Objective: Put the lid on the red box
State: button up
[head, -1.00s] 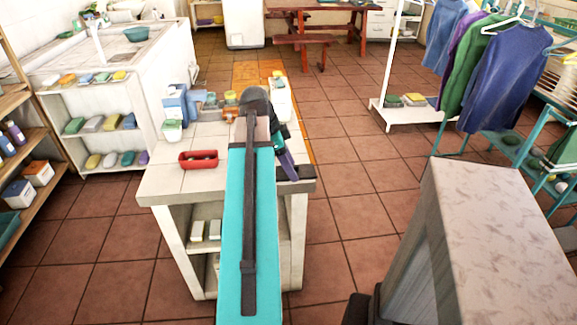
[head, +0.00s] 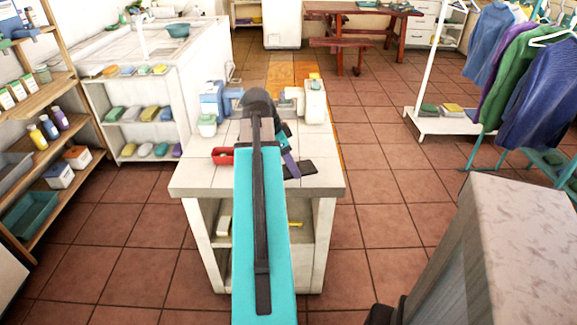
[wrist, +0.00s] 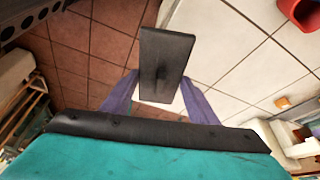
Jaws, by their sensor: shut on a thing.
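The red box (head: 222,156) sits on the tiled counter, left of my arm, which hides its right part in the head view. Its edge also shows at the top right of the wrist view (wrist: 301,12), where it looks open. The lid (wrist: 168,52) is a dark, flat rectangle with a small knob. My gripper (wrist: 160,90) has its purple fingers shut on the lid from both sides. In the head view the lid (head: 301,168) is right of the red box, over the counter's right part. I cannot tell how high it is above the tiles.
The counter's front tiles are clear. A pale block (head: 500,240) stands at right.

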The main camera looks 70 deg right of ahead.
jog(key=w+a+n, duration=0.2)
jog(key=w, duration=0.3)
jog(key=w+a+n+t+h, duration=0.1)
jog(key=w+a+n, duration=0.1)
jog(key=w, duration=0.4)
jog(key=w+a+n+t, duration=0.1)
jog(key=w+a+n, duration=0.2)
jog(key=w, duration=0.3)
jog(key=shift+w+r, duration=0.2)
jog(key=shift+r, duration=0.2)
jog(key=w+a+r+n+t+y, duration=0.1)
jog(key=w+a+n+t, duration=0.2)
jog(key=w+a+n, duration=0.75)
jog(key=w+a+r+n+t, duration=0.2)
jog(key=w+a+n, duration=0.2)
jog(key=w+a, duration=1.35)
jog(key=w+a+n+y, duration=0.1)
jog(key=a+n, duration=0.2)
jog(key=a, duration=0.8)
jog(key=w+a+r+n+y, duration=0.1)
jog(key=a+n, duration=0.2)
jog(key=a, duration=0.7)
jog(key=shift+a+r+n+t+y, duration=0.3)
jog(key=shift+a+n+t+y, duration=0.05)
jog(key=shift+t+y, duration=0.05)
jog(key=shift+s, duration=0.1)
